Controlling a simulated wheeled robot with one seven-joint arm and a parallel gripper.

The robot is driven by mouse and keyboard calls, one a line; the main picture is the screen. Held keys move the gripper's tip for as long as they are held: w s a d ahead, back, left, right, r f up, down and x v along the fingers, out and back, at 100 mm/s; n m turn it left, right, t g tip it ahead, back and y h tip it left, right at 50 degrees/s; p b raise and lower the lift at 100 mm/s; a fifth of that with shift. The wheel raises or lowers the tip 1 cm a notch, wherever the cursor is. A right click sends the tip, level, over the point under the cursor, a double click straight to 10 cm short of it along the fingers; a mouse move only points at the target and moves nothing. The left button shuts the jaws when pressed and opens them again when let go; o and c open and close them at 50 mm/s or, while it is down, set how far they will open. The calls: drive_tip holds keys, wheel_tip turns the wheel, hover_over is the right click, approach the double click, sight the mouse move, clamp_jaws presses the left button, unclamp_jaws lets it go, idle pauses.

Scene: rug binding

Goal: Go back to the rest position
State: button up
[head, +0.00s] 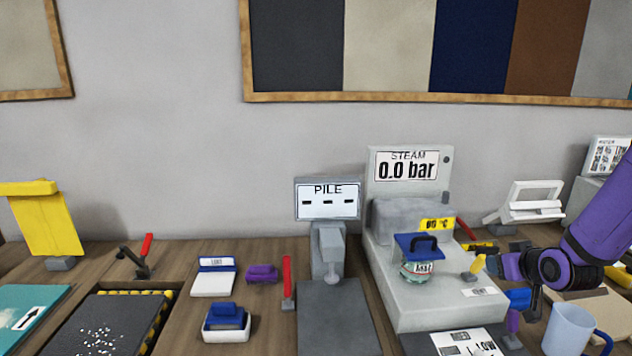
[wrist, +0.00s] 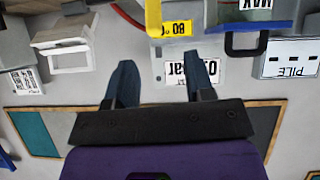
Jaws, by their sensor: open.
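My gripper (wrist: 162,72) is open in the wrist view, with its two dark blue fingers apart and nothing between them. The wrist picture is upside down, and the steam unit's display (wrist: 190,70) shows behind the fingers. In the head view my purple arm comes in from the right edge, and its end is right of the steam unit (head: 435,307). The fingers are hard to make out there. No rest position is marked in either view.
A blue-lidded jar (head: 418,270) stands on the steam unit. A mug (head: 568,330) stands below my arm. A white clamp-like device (head: 533,203) is behind it.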

drive_tip(key=s+a+r+g+h, duration=0.1)
drive_tip(key=s+a+r+g, duration=0.1)
drive_tip(key=s+a+r, duration=0.35)
drive_tip(key=s+a+r+g+h, duration=0.1)
drive_tip(key=s+a+r+g, duration=0.15)
drive_tip(key=r, duration=0.65)
drive_tip(key=s+a+r+g+y, duration=0.1)
drive_tip(key=s+a+r, duration=0.2)
drive_tip(key=s, duration=0.6)
drive_tip(key=s+a+r+m+y, duration=0.1)
drive_tip(key=s+a+r, duration=0.2)
drive_tip(key=s, duration=0.6)
wheel_tip(320, 180, up, 2)
drive_tip(key=shift+s+a+g, duration=0.15)
drive_tip(key=shift+a+g, duration=0.2)
drive_tip(key=shift+a, duration=0.05)
